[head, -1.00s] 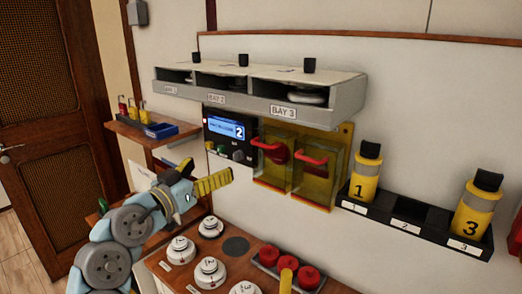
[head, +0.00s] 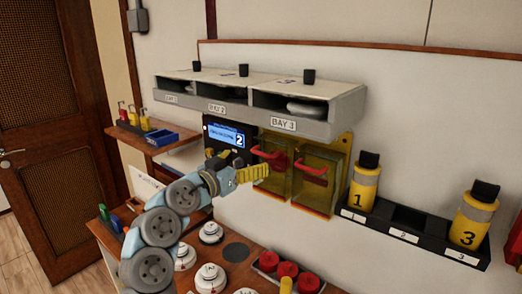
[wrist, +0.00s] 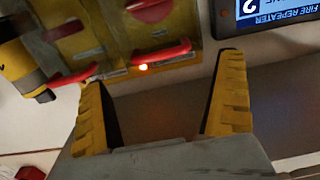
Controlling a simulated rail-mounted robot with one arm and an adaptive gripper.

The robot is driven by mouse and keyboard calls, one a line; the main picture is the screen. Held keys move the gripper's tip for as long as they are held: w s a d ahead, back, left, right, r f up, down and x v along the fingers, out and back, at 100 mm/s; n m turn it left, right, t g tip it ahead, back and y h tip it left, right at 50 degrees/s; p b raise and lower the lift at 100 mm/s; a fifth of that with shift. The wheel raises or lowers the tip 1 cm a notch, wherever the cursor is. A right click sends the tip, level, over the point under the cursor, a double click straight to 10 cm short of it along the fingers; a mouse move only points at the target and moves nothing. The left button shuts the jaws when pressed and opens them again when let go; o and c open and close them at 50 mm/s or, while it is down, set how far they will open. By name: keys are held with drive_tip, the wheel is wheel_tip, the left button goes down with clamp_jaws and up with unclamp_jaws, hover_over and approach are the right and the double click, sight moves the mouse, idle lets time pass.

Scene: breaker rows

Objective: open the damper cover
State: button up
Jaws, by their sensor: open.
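Two clear yellow covers with red handles hang side by side on a yellow backplate; no label tells which is the damper cover. The left cover (head: 276,182) has its red handle (head: 269,155) just above my gripper's tips. The right cover (head: 313,187) has its handle (head: 312,168) farther right. Both look closed. My gripper (head: 262,173) is open and empty, in front of the left cover's lower part. In the wrist view, the near handle (wrist: 160,54) lies ahead of the open fingers (wrist: 165,70), apart from them, with a glowing red light beside it.
A display panel (head: 228,136) is left of the covers. The bay shelf (head: 230,112) overhangs above. Yellow canisters (head: 363,185) stand in a black rack at right. White detectors (head: 210,276) and red-topped items (head: 285,270) sit on the counter below.

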sight(260, 154)
drive_tip(key=x, duration=0.2)
drive_tip(key=p+x, duration=0.1)
drive_tip(key=x, duration=0.1)
drive_tip(key=shift+w+d+r, duration=0.2)
drive_tip(key=shift+w+d, duration=0.05)
drive_tip(key=shift+w+d+f, duration=0.15)
drive_tip(key=shift+w+d, duration=0.25)
drive_tip(key=shift+w, duration=0.2)
drive_tip(key=c, duration=1.1)
